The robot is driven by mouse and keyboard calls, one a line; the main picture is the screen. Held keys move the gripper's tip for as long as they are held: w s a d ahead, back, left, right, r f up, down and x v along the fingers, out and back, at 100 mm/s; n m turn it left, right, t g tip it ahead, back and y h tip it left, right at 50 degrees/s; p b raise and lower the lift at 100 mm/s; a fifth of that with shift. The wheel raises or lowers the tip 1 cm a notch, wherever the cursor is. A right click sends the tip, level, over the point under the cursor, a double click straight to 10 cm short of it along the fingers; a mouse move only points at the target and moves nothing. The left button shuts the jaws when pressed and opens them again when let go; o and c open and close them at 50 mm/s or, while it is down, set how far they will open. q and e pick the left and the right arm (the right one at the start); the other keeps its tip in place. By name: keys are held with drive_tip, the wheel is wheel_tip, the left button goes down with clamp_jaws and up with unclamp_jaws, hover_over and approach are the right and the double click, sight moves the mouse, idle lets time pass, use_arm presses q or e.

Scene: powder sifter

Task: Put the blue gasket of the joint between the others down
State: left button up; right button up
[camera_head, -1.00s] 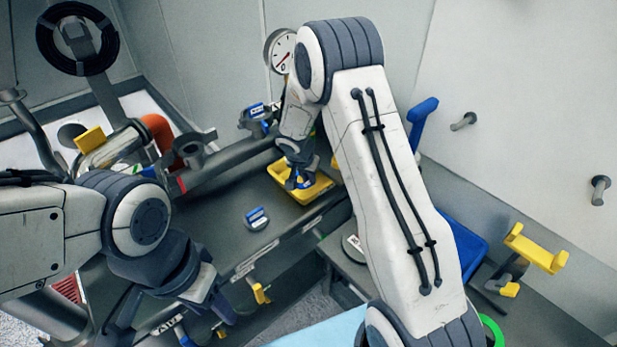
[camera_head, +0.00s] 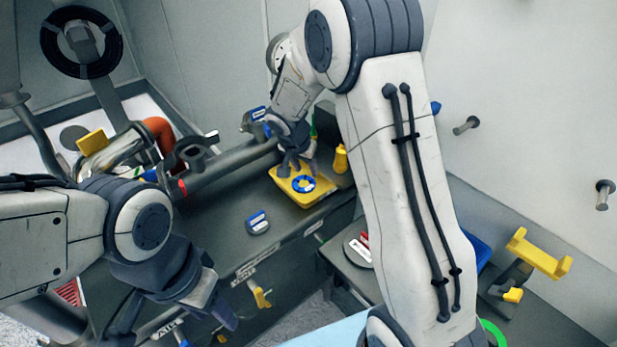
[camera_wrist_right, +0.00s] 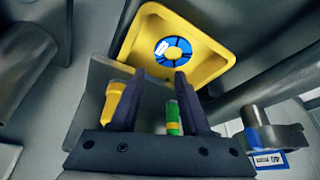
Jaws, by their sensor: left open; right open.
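The blue gasket (camera_head: 303,184) is a ring with a white tag and lies in the yellow tray (camera_head: 318,199) on the dark bench. In the right wrist view the gasket (camera_wrist_right: 172,51) lies inside the tray (camera_wrist_right: 215,68), beyond my fingertips and apart from them. My right gripper (camera_head: 297,165) is open and empty just above the far side of the tray; its two fingers also show in the right wrist view (camera_wrist_right: 160,80). My left gripper (camera_head: 180,325) is open and low at the left front, away from the tray. No other gasket can be made out clearly.
A grey clamp with a blue label (camera_head: 257,223) lies on the bench in front of the tray. A yellow bottle (camera_head: 341,158) stands right of the tray. A grey pipe (camera_head: 230,166) runs behind it. A yellow bracket (camera_head: 540,256) sits at the right.

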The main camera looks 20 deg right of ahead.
drive_tip(key=s+a+r+n+y, duration=0.1)
drive_tip(key=s+a+r+n, duration=0.2)
drive_tip(key=s+a, duration=0.25)
drive_tip(key=s+a+r+n+g+y, duration=0.1)
drive_tip(key=s+a+r+n, duration=0.2)
drive_tip(key=s, duration=0.4)
drive_tip(key=s+a+r+n+y, duration=0.1)
drive_tip(key=s+a+r+n, duration=0.15)
drive_tip(key=s+a, duration=0.3)
drive_tip(key=s+a+n+g+y, duration=0.1)
drive_tip(key=s+n, duration=0.6)
drive_tip(key=s, duration=0.8)
drive_tip(key=shift+s+a+n+g, duration=0.15)
drive_tip(key=shift+a+n+g, duration=0.2)
drive_tip(key=shift+a+g, duration=0.4)
